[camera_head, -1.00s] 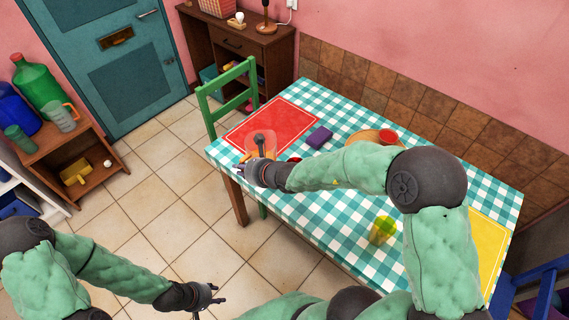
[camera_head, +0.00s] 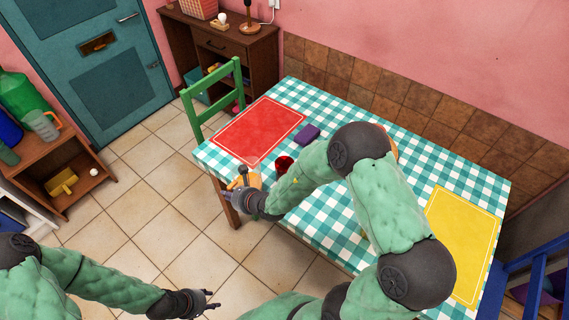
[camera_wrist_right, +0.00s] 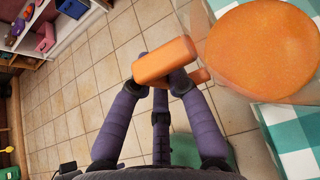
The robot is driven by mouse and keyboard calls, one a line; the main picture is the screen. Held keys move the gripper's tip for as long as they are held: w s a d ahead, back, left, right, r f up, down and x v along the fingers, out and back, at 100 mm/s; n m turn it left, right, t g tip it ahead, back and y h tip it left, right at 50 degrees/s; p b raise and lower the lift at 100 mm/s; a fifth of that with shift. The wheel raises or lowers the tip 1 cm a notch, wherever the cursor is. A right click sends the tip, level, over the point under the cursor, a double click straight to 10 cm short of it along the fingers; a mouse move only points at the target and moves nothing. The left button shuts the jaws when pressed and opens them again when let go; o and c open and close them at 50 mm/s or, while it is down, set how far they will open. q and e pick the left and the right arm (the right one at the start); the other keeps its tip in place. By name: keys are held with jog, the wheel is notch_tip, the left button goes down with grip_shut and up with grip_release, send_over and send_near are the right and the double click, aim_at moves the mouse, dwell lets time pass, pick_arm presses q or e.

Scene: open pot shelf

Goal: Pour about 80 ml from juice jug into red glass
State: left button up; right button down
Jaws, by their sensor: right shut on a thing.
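The juice jug (camera_head: 254,180), with orange juice in it, is at the near left edge of the table, largely hidden by my right gripper (camera_head: 240,186). In the right wrist view my right gripper's fingers are shut on its orange handle (camera_wrist_right: 165,62), and the orange round body (camera_wrist_right: 262,50) lies to the right of it. I cannot tell its exact tilt. The red glass (camera_head: 284,165) stands on the checked cloth, right of the jug and apart from it, beside my right forearm. My left gripper (camera_head: 209,302) is open and empty over the floor, away from the table.
A red mat (camera_head: 259,130) and a purple block (camera_head: 307,134) lie beyond the jug. A yellow mat (camera_head: 462,243) lies at the right. My right arm covers the table's middle. A green chair (camera_head: 213,98) stands at the far left end.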

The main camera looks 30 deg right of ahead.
jog(key=shift+w+r, duration=0.1)
jog(key=shift+r, duration=0.05)
jog(key=shift+d+r+m+y+p, duration=0.2)
jog(key=shift+d+r+y, duration=0.15)
jog(key=shift+r, duration=0.15)
jog(key=shift+d+r+m+y+p, duration=0.1)
jog(key=shift+d+r+m+y, duration=0.2)
jog(key=shift+r, duration=0.2)
jog(key=shift+s+d+r+m+t+y, duration=0.2)
jog(key=shift+d+r+m+t+y, duration=0.25)
jog(key=shift+d+r+y, duration=0.25)
jog(key=shift+s+d+r+m+t+y, duration=0.1)
jog(key=shift+d+r+m+t+y, duration=0.35)
jog(key=shift+d+r+y, duration=0.25)
notch_tip(320, 180, up, 6)
jog(key=m+t+y, duration=0.2)
jog(key=m, duration=0.1)
send_over(240, 182)
jog(key=d, duration=0.3)
jog(key=shift+s+d+r+y, duration=0.2)
jog(key=shift+s+d+y, duration=0.1)
jog(key=shift+s, duration=0.3)
jog(key=shift+d+r+m+t+y+b, duration=0.25)
jog(key=shift+d+r+m+t+b, duration=0.15)
jog(key=shift+r+b, duration=0.15)
